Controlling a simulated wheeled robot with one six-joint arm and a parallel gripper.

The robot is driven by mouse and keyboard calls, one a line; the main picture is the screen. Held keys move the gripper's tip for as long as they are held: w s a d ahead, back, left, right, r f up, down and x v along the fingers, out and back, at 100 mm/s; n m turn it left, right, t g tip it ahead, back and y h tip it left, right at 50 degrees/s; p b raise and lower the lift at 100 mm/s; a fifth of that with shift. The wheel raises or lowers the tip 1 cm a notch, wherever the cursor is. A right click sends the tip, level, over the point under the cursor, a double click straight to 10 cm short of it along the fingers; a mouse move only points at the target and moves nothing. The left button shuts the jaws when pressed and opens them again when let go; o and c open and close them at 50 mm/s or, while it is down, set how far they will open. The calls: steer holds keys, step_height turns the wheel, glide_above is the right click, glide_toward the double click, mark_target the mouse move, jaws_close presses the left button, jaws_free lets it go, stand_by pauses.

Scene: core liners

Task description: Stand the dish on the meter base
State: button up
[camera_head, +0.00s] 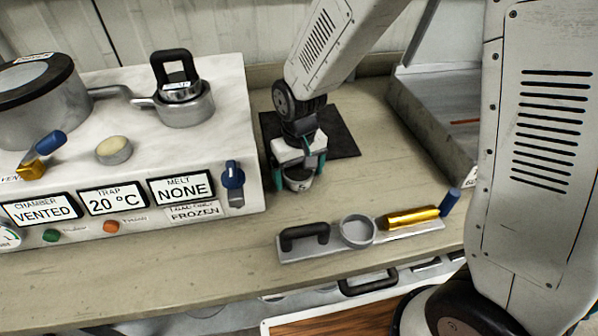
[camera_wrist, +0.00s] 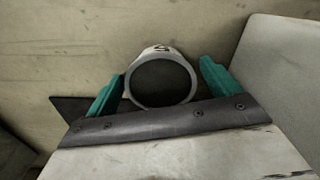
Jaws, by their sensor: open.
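A small white cup-like dish (camera_head: 298,184) with a dark mark on its side stands near the front edge of a black mat (camera_head: 338,135) on the bench. In the wrist view the dish (camera_wrist: 162,82) shows a round rim and dark inside. My gripper (camera_head: 300,172) is above and around it, its teal fingers open on either side.
A grey tray (camera_head: 420,110) lies right of the mat. Bare bench lies between mat and grey base.

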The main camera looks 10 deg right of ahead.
mark_target(299, 171)
step_height(299, 171, up, 12)
stand_by(0.4)
